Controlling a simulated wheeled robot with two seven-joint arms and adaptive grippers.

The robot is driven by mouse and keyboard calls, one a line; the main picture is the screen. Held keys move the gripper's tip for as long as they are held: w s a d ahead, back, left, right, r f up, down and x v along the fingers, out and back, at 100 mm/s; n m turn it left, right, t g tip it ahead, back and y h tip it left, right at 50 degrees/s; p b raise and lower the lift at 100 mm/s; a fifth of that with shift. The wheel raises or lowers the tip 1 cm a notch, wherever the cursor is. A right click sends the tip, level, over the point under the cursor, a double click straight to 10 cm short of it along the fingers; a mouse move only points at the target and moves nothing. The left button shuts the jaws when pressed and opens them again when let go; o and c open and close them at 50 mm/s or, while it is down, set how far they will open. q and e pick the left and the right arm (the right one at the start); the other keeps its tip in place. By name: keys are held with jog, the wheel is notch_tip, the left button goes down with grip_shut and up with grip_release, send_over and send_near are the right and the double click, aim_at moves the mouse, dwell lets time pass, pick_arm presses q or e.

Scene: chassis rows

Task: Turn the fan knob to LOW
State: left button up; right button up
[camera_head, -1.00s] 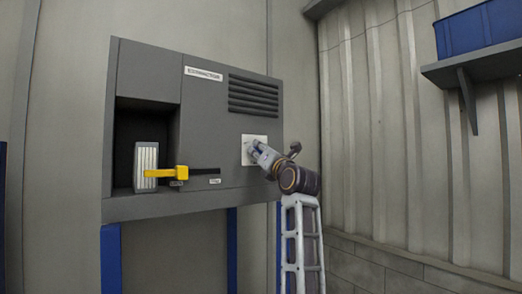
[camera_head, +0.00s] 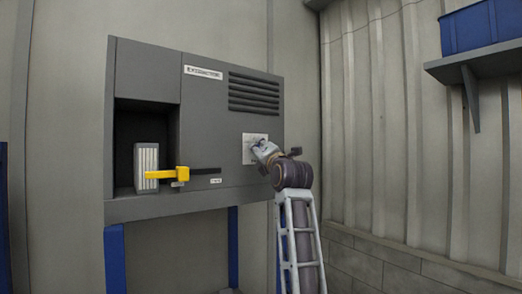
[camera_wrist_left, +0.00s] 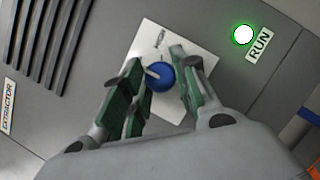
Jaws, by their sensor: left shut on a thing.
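The fan knob (camera_wrist_left: 160,77) is round and blue with a pale pointer mark, on a white plate (camera_wrist_left: 198,44) in the left wrist view. The plate also shows on the front of the grey extractor cabinet (camera_head: 205,120) in the head view. My left gripper (camera_head: 259,149) is at the plate, its green-padded fingers on either side of the knob and shut on it. The pointer is toward the upper left in the wrist view. My right gripper is out of view.
A green lamp (camera_wrist_left: 243,34) beside the RUN label is lit. A yellow handle (camera_head: 181,174) sticks out by a slot at the left, next to a pale ribbed block (camera_head: 147,167) in an open bay. A blue bin (camera_head: 478,25) sits on a shelf at upper right.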

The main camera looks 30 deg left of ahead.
aim_at(258, 118)
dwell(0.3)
pick_arm(q)
jog(key=o, duration=1)
jog(key=shift+r, duration=0.1)
jog(key=r, duration=0.4)
jog(key=shift+w+d+r, duration=0.1)
jog(key=shift+w+r, duration=0.25)
jog(key=shift+r, duration=0.05)
jog(key=r, duration=0.2)
jog(key=s+r, duration=0.1)
jog(key=r, duration=0.1)
jog(key=shift+s, duration=0.2)
jog(key=shift+w+r, duration=0.4)
jog(key=shift+w, duration=0.15)
jog(key=shift+s+r, duration=0.15)
